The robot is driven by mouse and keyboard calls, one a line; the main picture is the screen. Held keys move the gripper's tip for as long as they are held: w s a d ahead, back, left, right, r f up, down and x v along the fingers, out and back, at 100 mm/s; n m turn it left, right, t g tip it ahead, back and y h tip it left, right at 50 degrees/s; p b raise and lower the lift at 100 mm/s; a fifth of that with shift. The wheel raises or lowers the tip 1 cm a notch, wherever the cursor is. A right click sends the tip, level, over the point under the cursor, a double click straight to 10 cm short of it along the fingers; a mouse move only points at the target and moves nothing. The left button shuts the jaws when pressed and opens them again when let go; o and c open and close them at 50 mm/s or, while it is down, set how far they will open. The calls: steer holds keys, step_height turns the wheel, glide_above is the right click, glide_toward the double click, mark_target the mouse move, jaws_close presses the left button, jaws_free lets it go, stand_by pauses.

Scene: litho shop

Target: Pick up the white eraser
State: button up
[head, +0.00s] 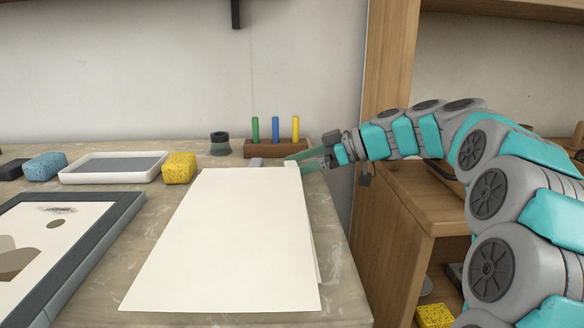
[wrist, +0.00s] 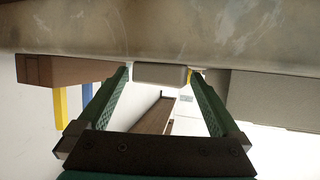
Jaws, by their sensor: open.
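A small white block, the white eraser (head: 291,168), lies on the stone-look table by the back right corner of the paper stack. My gripper (head: 294,164) reaches in from the right at table height, its two green fingers spread and pointing left. In the wrist view, which is upside down, the eraser (wrist: 160,74) shows pale grey between the fingertips (wrist: 159,72), with a narrow gap on each side. My gripper is open and empty. I cannot tell how far the eraser lies between the fingers in depth.
The paper stack (head: 225,240) lies in front, close to one finger. The wooden pen holder (head: 262,150) with three pens stands behind. A small grey block (head: 256,162), a yellow sponge (head: 179,168) and a white tray (head: 112,178) are further left.

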steer(key=shift+a+f, duration=0.1)
steer(key=shift+a, duration=0.05)
steer(key=shift+c, duration=0.2)
steer(key=c, duration=1.2)
steer(key=shift+o, duration=0.2)
